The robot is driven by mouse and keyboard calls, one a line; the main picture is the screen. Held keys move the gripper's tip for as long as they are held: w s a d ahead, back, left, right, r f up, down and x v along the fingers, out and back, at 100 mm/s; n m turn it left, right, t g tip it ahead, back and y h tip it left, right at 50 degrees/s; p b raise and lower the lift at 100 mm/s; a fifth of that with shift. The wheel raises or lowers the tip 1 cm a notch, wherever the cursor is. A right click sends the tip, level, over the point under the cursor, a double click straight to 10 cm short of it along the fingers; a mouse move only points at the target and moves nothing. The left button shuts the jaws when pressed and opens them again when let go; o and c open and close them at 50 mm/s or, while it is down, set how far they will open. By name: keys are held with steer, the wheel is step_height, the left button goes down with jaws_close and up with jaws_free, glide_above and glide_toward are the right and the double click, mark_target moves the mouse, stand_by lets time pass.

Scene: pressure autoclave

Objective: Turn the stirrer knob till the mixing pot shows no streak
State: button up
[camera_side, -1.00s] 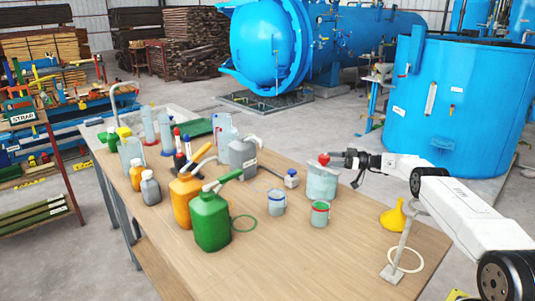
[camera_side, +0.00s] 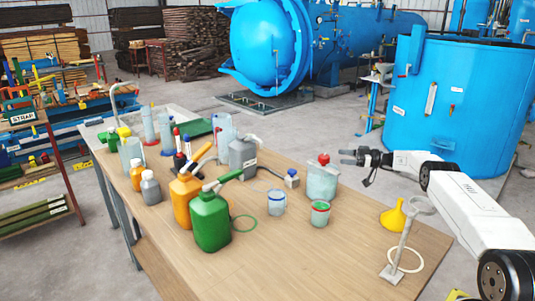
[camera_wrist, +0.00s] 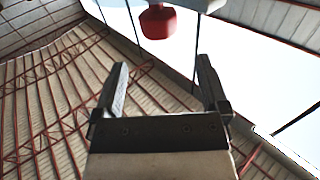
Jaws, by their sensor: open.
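The red stirrer knob (camera_side: 323,159) sits on top of the mixing pot (camera_side: 321,183), a pale translucent vessel on the right half of the bench. The pot looks pale blue-grey; streaks inside are too small to tell. My gripper (camera_side: 347,156) is open and empty, just right of the knob and apart from it at about its height. In the wrist view the red knob (camera_wrist: 158,22) hangs at the top, beyond the fingertips of my gripper (camera_wrist: 162,70).
A small cup with a blue rim (camera_side: 277,203) and one with a red-and-green rim (camera_side: 320,213) stand in front of the pot. A yellow funnel (camera_side: 393,216) and a ring stand (camera_side: 400,248) are at the right. Green (camera_side: 211,222) and orange (camera_side: 184,203) jugs stand left.

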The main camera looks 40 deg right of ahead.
step_height(320, 180, up, 9)
steer(key=w+a+m+t+h, duration=0.2)
steer(key=m+h, duration=0.4)
steer(key=m, duration=1.8)
steer(key=s+a+f+m+g+h, duration=0.2)
steer(key=f+m, duration=0.4)
steer(key=m, duration=1.3)
steer(key=shift+s+a+f+h, duration=0.25)
steer(key=shift+s+h, duration=0.4)
steer(key=shift+h, duration=0.65)
